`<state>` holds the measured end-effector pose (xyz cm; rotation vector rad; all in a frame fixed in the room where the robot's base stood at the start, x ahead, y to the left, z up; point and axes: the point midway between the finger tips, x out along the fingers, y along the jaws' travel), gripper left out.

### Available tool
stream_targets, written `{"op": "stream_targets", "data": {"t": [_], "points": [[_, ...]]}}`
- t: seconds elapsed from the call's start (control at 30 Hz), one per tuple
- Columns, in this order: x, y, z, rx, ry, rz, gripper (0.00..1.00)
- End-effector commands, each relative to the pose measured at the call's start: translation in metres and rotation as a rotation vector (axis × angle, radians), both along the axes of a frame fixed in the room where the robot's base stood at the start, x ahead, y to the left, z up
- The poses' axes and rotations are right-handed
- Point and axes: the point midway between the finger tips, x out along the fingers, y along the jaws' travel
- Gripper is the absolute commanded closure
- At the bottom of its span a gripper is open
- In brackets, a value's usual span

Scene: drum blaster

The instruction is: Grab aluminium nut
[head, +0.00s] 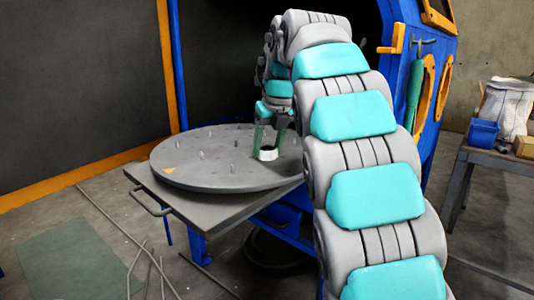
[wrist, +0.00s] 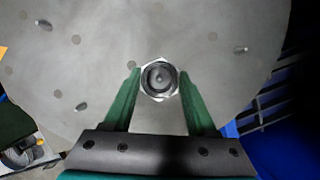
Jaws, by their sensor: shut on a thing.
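The aluminium nut (head: 268,154) is a small, bright silver ring at the right part of the round grey turntable. In the wrist view the nut (wrist: 146,82) has a hexagonal rim and a dark round hole with a pin tip in its middle. My gripper (head: 270,143) points down over the turntable with its green fingers at the nut. In the wrist view the gripper's fingertips (wrist: 160,80) lie on the left and right sides of the nut, shut on it. I cannot tell whether the nut rests on the plate or is slightly raised.
The round turntable (head: 200,165) bears several thin upright pins and sits on a grey table (head: 150,187) with a handle. The blue blaster cabinet (head: 398,70) with its dark opening stands behind. A workbench (head: 490,158) with a blue bin (head: 482,133) is at right.

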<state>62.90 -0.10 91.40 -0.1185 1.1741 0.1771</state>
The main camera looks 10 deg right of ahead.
Motion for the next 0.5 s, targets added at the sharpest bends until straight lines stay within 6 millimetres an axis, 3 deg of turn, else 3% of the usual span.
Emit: {"op": "stream_targets", "data": {"t": [0.23, 0.5], "points": [[0.0000, 0.0000, 0.0002, 0.000, 0.000, 0.000, 1.00], [0.0001, -0.0001, 0.0006, 0.000, 0.000, 0.000, 1.00]]}}
